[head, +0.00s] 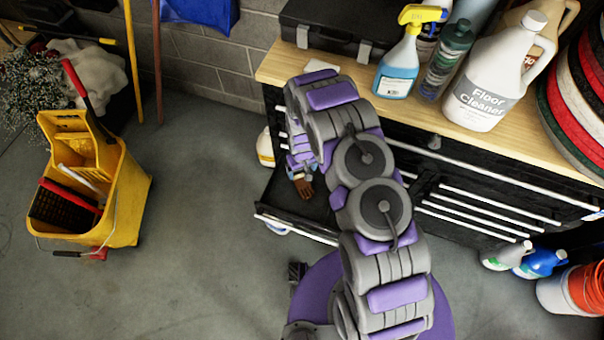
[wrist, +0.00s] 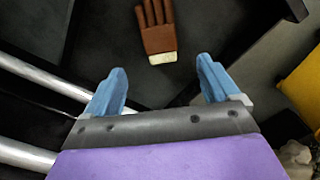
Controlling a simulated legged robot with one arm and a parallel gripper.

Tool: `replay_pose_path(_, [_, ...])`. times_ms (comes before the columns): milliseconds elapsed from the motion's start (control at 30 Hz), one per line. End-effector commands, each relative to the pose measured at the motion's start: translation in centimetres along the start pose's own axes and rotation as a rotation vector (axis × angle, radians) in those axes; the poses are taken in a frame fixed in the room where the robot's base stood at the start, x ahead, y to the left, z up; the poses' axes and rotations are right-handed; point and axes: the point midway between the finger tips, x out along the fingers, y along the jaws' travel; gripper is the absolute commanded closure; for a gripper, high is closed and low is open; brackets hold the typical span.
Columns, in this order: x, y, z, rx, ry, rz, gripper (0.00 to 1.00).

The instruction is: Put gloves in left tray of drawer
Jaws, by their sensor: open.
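A brown glove (head: 304,187) with a pale cuff lies in the open black drawer (head: 318,219) at the left end of the workbench. In the wrist view the glove (wrist: 158,35) lies on the dark drawer floor, its fingers pointing away from me and its cuff toward me. My gripper (wrist: 160,75) is open, with its two blue fingers apart and nothing between them. The glove is beyond the fingertips, roughly centred between them, with a visible gap. In the head view my arm hides part of the drawer, and I cannot tell which tray the glove is in.
The wooden bench top (head: 540,165) holds a spray bottle (head: 398,62), a floor cleaner jug (head: 490,85) and a black case (head: 335,28). White rails (head: 480,198) run along the bench front. A yellow mop bucket (head: 120,200) stands left; the floor between is clear.

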Motion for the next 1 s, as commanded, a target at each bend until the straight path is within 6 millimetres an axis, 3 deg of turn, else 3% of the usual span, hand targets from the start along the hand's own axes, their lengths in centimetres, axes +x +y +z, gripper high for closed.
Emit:
replay_pose_path(367, [-1.9,0.2,0.1,0.004,-0.003,0.000,0.11])
replay_pose_path(467, [-4.1,0.8,-0.1,0.018,-0.006,0.002,0.11])
replay_pose_path(633, [-9.6,2.2,0.2,0.054,-0.013,0.006,0.11])
replay_pose_path(1000, [-20.9,4.3,3.3,0.133,-0.041,0.008,0.11])
